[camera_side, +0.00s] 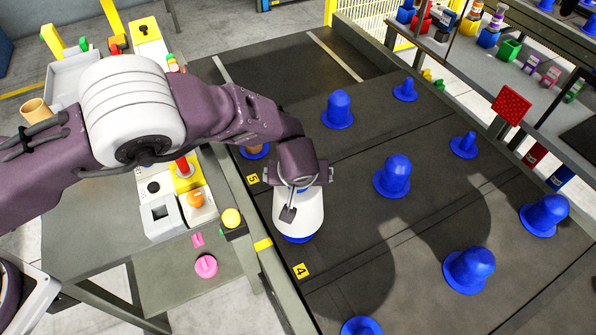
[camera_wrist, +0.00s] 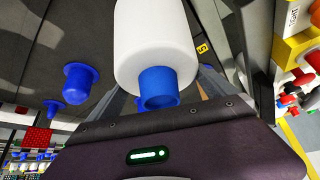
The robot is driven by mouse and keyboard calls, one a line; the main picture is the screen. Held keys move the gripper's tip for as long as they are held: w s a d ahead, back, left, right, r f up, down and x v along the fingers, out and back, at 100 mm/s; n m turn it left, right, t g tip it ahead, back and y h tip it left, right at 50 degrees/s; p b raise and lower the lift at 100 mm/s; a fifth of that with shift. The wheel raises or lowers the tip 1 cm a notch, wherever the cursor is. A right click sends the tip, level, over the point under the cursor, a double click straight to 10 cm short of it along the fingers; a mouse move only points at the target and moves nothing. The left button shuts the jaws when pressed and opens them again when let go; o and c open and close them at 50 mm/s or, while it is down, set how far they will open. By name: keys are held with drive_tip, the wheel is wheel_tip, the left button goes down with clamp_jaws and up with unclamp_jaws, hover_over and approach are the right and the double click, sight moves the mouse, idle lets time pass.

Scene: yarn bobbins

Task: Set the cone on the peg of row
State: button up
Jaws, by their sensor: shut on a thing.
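My gripper (camera_side: 295,190) points down and is shut on a white yarn cone (camera_side: 308,216), at the left edge of the dark panel. Blue shows under the cone's lower edge in the side view; I cannot tell whether it is the cone's own tube or a peg's base. In the wrist view the white cone (camera_wrist: 155,42) fills the top middle, with a blue tube end (camera_wrist: 158,85) between my fingers. Several blue pegs with round bases stand on the panel, one (camera_side: 393,178) to the right of the cone and one (camera_side: 338,110) behind it.
Yellow labels 5 (camera_side: 253,179) and 4 (camera_side: 300,270) mark the panel's left edge. More pegs stand at right (camera_side: 470,268) and at the bottom (camera_side: 361,327). A blue base (camera_side: 256,154) is partly hidden by my arm. A side table (camera_side: 100,215) with colored parts stands left.

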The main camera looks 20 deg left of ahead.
sight(298, 191)
drive_tip(key=shift+f, duration=3)
drive_tip(key=o, duration=1.7)
drive_tip(key=v, duration=0.7)
drive_tip(key=shift+v, duration=3)
